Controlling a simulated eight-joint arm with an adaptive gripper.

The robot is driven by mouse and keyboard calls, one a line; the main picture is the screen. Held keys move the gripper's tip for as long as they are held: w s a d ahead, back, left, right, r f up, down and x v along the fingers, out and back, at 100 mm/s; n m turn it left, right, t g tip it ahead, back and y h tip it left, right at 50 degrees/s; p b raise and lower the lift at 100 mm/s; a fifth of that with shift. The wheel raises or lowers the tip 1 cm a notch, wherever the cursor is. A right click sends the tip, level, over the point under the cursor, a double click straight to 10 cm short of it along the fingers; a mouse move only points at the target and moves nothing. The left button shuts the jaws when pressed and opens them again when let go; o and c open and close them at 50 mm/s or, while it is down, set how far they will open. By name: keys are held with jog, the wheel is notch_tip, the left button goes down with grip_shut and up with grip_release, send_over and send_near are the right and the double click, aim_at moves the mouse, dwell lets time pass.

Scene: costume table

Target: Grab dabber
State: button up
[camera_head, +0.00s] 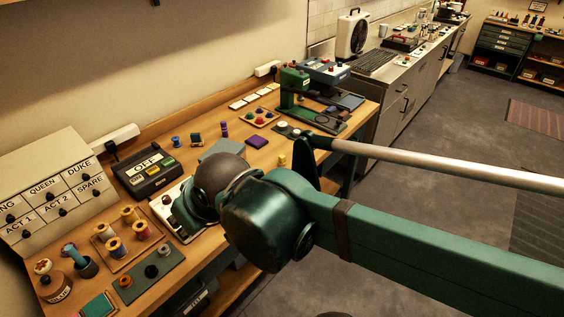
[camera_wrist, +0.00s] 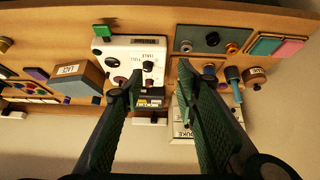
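The task's dabber is most likely the teal-handled piece (camera_head: 70,250) leaning in a dark cup (camera_head: 88,268) at the table's near left corner. It also shows as a small teal piece (camera_wrist: 234,78) at the right in the wrist view, beyond my right finger. My gripper (camera_wrist: 160,75) has its two green fingers spread apart, with nothing held between them. The white control panel (camera_wrist: 122,48) shows beyond the fingertips. The dabber is apart from the fingers, off to the right. In the head view my arm hides most or all of the gripper.
A brown jar with a label (camera_head: 60,288) stands beside the dark cup. A tray of thread spools (camera_head: 126,262), a dark mat with knobs (camera_head: 152,276) and a cue panel (camera_head: 45,195) are close by. A black OFF box (camera_head: 147,175) and a green press (camera_head: 293,88) stand farther along.

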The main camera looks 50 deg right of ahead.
jog(key=n+g+h+p, duration=0.5)
jog(key=n+g+p, duration=0.4)
jog(key=n, duration=0.7)
send_near(281, 157)
notch_tip(281, 157, down, 2)
jog(key=s+d+t, duration=0.1)
jog(key=d, duration=0.1)
jog(key=shift+s+a+f+p, duration=0.1)
jog(key=shift+a+f+p, duration=0.1)
jog(key=shift+a+p, duration=0.1)
jog(key=shift+y, duration=0.3)
jog(key=shift+x, duration=1.3)
